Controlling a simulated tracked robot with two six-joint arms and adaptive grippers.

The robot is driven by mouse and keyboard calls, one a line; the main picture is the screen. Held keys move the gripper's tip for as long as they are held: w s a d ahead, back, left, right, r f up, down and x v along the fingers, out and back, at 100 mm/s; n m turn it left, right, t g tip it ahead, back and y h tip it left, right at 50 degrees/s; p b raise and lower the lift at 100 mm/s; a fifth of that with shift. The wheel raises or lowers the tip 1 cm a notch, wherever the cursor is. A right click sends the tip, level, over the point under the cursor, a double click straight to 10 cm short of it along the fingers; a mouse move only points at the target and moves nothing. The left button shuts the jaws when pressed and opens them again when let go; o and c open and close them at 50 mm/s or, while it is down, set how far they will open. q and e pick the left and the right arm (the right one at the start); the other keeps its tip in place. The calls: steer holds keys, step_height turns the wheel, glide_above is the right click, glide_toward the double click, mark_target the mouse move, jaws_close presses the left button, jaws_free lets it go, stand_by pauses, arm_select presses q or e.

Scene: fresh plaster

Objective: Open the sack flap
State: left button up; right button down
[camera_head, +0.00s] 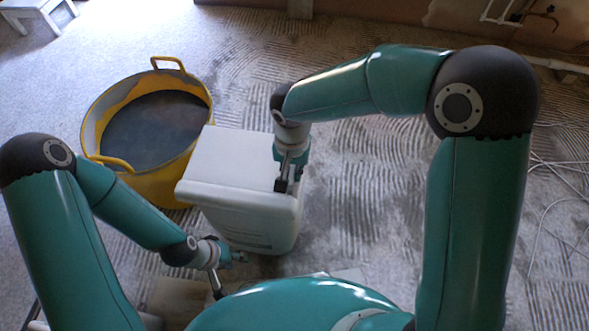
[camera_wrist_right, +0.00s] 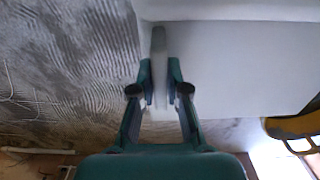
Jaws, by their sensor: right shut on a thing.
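The white box-shaped sack (camera_head: 245,229) stands upright on the floor near the middle of the head view, with faint print on its front. Its pale top flap (camera_head: 228,160) lies flat over the top, looking closed. My right gripper (camera_head: 285,184) is at the flap's right edge, pointing down. In the right wrist view, its fingers (camera_wrist_right: 160,88) are shut on a narrow pale grey strip (camera_wrist_right: 158,45) at the edge of the white surface. My left gripper (camera_head: 239,257) is low by the sack's front, apart from the flap; its finger gap is unclear.
A yellow two-handled tub (camera_head: 173,187) with dark grey contents stands close behind and left of the sack. White cables (camera_head: 560,170) lie on the floor at the right. A white stool (camera_head: 36,17) is at the far left.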

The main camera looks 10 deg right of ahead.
steer(key=shift+w+d+r+g+y+p, duration=0.25)
steer(key=shift+w+r+g+p, duration=0.45)
steer(key=shift+p, duration=1.4)
steer(key=shift+w+d+r+g+y+p, duration=0.2)
steer(key=shift+w+r+g+p, duration=0.5)
steer(key=shift+p, duration=1.35)
steer(key=shift+w+d+r+g+y+p, duration=0.15)
steer(key=shift+w+r+g+y+p, duration=0.2)
steer(key=shift+r+g+p, duration=1.2)
steer(key=shift+w+d+r+g+y+p, duration=0.15)
steer(key=shift+w+d+g+p, duration=0.1)
steer(key=shift+w+p, duration=0.5)
steer(key=shift+w+d+r+g+y+p, duration=0.1)
steer(key=shift+w+d+r+y+p, duration=0.1)
steer(key=shift+w+p, duration=0.5)
steer(key=shift+s, duration=0.1)
